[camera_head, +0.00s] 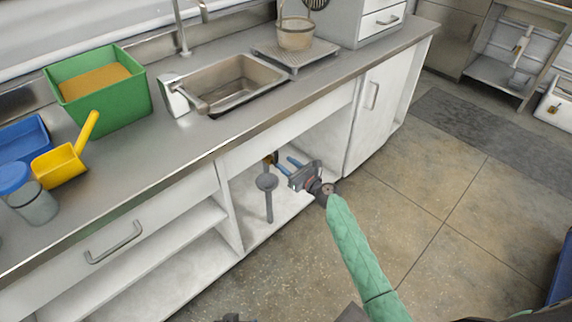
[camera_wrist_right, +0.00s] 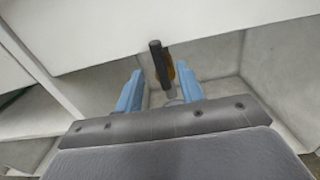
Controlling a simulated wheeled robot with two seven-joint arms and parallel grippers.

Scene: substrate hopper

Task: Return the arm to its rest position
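My right arm, in a green sleeve, reaches from the lower right into the open cabinet under the sink. In the right wrist view the fingers stand apart, so the gripper (camera_wrist_right: 159,70) is open. A dark handle (camera_wrist_right: 159,60) with an orange-yellow part behind it shows between the fingers, with gaps on both sides. How deep it lies between them I cannot tell.
The counter above holds a green bin (camera_head: 115,112), a yellow scoop (camera_head: 62,165), a lidded jar (camera_head: 30,200) and a sink (camera_head: 238,88). The cabinet's white door (camera_head: 385,105) is right of the opening. The floor (camera_head: 440,215) in front is clear.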

